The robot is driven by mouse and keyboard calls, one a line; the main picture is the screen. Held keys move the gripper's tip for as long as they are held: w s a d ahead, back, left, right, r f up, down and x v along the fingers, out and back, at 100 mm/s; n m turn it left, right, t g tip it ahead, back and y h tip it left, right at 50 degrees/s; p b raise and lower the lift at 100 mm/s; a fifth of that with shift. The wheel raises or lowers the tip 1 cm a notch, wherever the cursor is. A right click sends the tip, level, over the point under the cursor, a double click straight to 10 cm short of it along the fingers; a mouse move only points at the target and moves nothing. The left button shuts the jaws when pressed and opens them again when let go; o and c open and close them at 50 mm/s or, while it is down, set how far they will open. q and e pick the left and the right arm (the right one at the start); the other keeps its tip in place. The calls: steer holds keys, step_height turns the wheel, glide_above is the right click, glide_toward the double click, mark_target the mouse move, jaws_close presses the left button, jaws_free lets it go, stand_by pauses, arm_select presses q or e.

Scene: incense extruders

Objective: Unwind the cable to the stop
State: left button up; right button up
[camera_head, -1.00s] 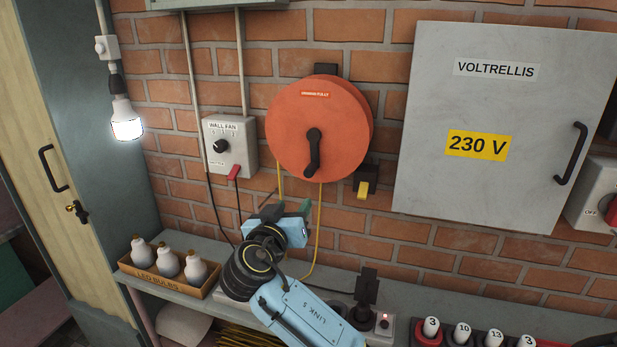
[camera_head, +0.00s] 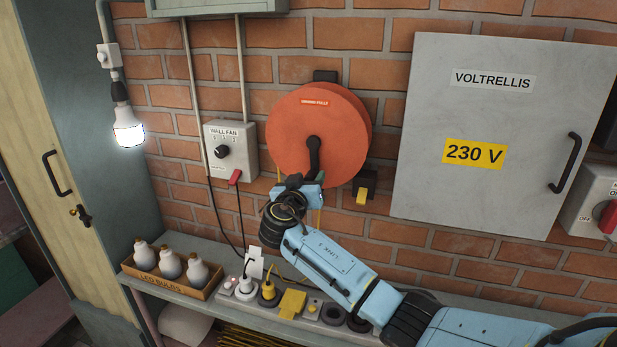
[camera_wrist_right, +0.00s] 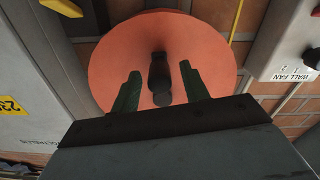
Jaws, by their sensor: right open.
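The orange cable reel (camera_head: 345,125) hangs on the brick wall with its black crank (camera_head: 314,157) pointing down. It also fills much of the right wrist view (camera_wrist_right: 112,58). A yellow cable (camera_head: 319,219) hangs below the reel, partly hidden by my arm. My right gripper (camera_head: 303,182) is open at the crank's lower end. In the right wrist view its green fingers (camera_wrist_right: 160,92) appear on either side of the crank handle (camera_wrist_right: 160,82); I cannot tell whether they touch it. My left gripper is out of view.
A black block with a yellow tab (camera_head: 362,195) sits right of the reel. The wall fan box (camera_head: 231,150) is left, the grey 230 V cabinet (camera_head: 500,120) right. Below, the shelf holds a bulb box (camera_head: 172,278) and a power strip (camera_head: 234,288) with plugs.

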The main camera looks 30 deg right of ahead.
jaws_close()
stand_by(0.4)
steer(key=shift+n, duration=0.3)
